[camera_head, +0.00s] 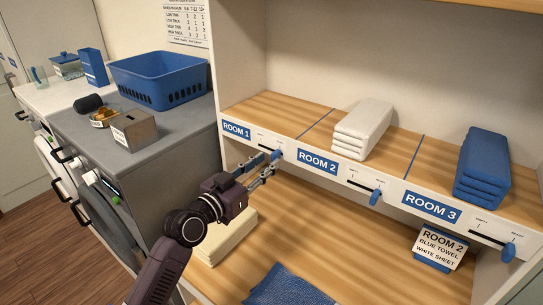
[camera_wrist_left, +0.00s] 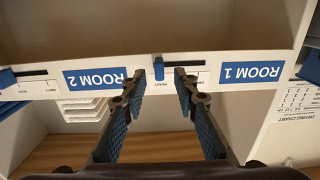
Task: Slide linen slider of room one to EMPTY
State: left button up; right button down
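The room one slider is a short slot with a blue knob (camera_head: 277,155) on the shelf's front rail, right of the ROOM 1 label (camera_head: 236,131). The knob sits at the slot's right end in the head view, close to the ROOM 2 label. The wrist view is upside down; there the knob (camera_wrist_left: 158,68) is at the left end of the slot, away from the ROOM 1 label (camera_wrist_left: 251,72). My left gripper (camera_head: 267,166) is open in front of the rail. Its fingertips (camera_wrist_left: 157,77) appear on either side of the knob; contact cannot be told. My right gripper is out of view.
The ROOM 2 knob (camera_head: 376,197) and ROOM 3 knob (camera_head: 509,251) sit at their slots' right ends. White linen (camera_head: 362,130) and blue towels (camera_head: 484,166) lie on the shelf.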

aim_at(272, 158)
pick_arm(q)
jog(key=shift+x, duration=1.65)
grip_shut()
